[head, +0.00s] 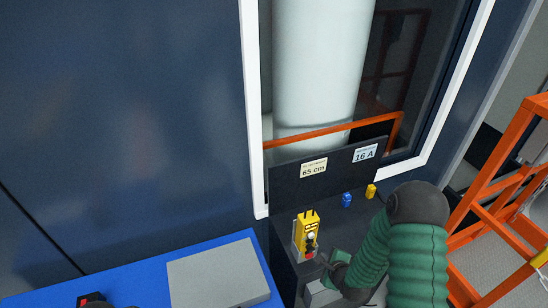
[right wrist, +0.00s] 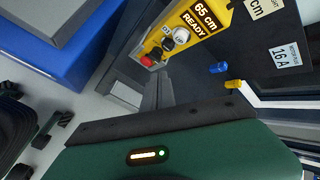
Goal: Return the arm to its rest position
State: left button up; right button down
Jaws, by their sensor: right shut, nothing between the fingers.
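My right arm, green with dark joints, comes in from the lower right of the head view. Its gripper (head: 326,260) is shut and empty, close beside the lower end of the yellow control pendant (head: 307,232). In the right wrist view the shut fingers (right wrist: 158,92) are just below the pendant (right wrist: 185,32), whose display reads "65 cm READY". A red button, a black one and a white one show on it. I cannot tell whether the fingertips touch it. My left gripper cannot be made out.
A dark panel (head: 285,182) carries "65 cm" and "16 A" labels. A blue plug (head: 347,200) and a yellow plug (head: 371,191) are near it. A blue bench (head: 142,279) with a grey box (head: 219,276) is left. Orange railing (head: 487,190) stands right. A pale tank (head: 318,65) stands behind the opening.

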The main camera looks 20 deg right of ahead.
jog(key=s+a+n+g+b, duration=0.3)
jog(key=s+a+n+b, duration=0.2)
jog(key=n, duration=0.7)
jog(key=s+a+n+g+y+b, duration=0.1)
jog(key=s+a+n+g+b, duration=0.2)
jog(key=n, duration=1)
jog(key=s+a+b, duration=0.3)
jog(key=s+b, duration=0.2)
jog(key=b, duration=0.2)
jog(key=shift+s, duration=0.3)
jog(key=shift+s+a+r, duration=0.1)
jog(key=shift+a, duration=0.3)
jog(key=shift+d, duration=0.25)
jog(key=shift+a, duration=0.15)
